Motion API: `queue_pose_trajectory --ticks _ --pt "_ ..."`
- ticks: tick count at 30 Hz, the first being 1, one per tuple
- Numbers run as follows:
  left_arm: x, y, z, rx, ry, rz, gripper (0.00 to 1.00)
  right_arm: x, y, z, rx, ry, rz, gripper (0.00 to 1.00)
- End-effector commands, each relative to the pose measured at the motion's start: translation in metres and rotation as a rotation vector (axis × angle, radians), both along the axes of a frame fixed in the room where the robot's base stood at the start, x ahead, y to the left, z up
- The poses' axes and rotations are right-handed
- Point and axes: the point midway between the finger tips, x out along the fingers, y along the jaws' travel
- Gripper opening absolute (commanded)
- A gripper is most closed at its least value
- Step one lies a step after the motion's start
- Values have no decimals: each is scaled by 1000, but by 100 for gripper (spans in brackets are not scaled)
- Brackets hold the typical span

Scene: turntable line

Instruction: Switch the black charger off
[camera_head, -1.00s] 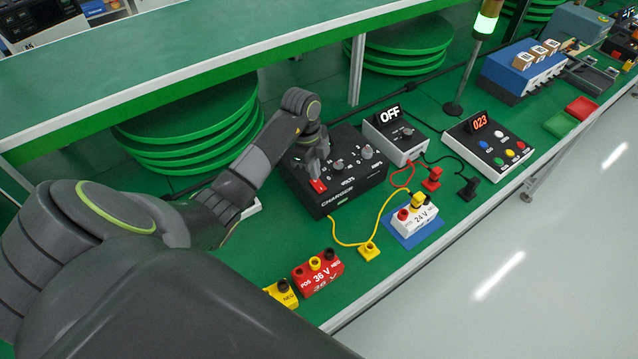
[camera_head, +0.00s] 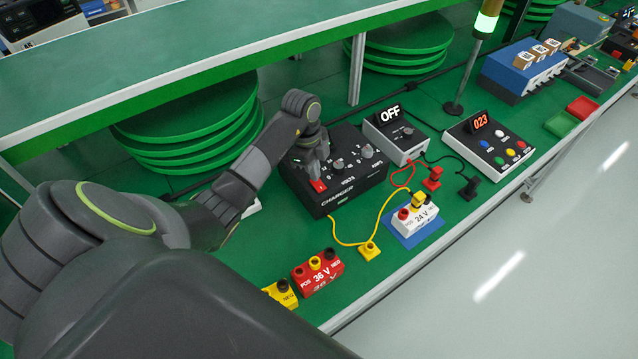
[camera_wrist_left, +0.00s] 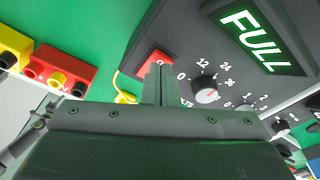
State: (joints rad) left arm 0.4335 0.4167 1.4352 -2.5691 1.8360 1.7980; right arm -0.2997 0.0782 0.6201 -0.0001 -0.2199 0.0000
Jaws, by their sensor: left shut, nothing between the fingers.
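The black charger (camera_head: 362,188) stands on the green bench, with a red switch (camera_head: 319,186) at its front left corner and two knobs on top. The wrist view shows the charger (camera_wrist_left: 180,38) with a lit green FULL display (camera_wrist_left: 256,40), a knob (camera_wrist_left: 205,90) with a scale, and the red switch (camera_wrist_left: 153,60). My left gripper (camera_head: 315,176) is shut and empty, its fingertips pointing down at the red switch. In the wrist view the fingers (camera_wrist_left: 159,84) cover part of the switch. I cannot tell whether they touch it. My right gripper is out of view.
A 24 V battery block (camera_head: 417,222) sits in front on a blue pad (camera_head: 398,238). A red 36 V block (camera_head: 318,277) is nearer. A yellow lead (camera_head: 347,243) and red lead lie close to the charger.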

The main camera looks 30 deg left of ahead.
Motion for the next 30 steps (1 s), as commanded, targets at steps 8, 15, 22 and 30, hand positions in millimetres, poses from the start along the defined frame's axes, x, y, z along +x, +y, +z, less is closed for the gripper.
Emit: queue_pose_trajectory --ticks 8,15,22,30 --pt "0 0 -5 0 0 0 0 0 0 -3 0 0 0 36" --pt "0 0 -9 0 0 0 0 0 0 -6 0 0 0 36" --pt "0 0 -7 0 0 0 0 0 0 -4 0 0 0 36" --pt "0 0 14 0 0 0 0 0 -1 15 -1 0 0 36"
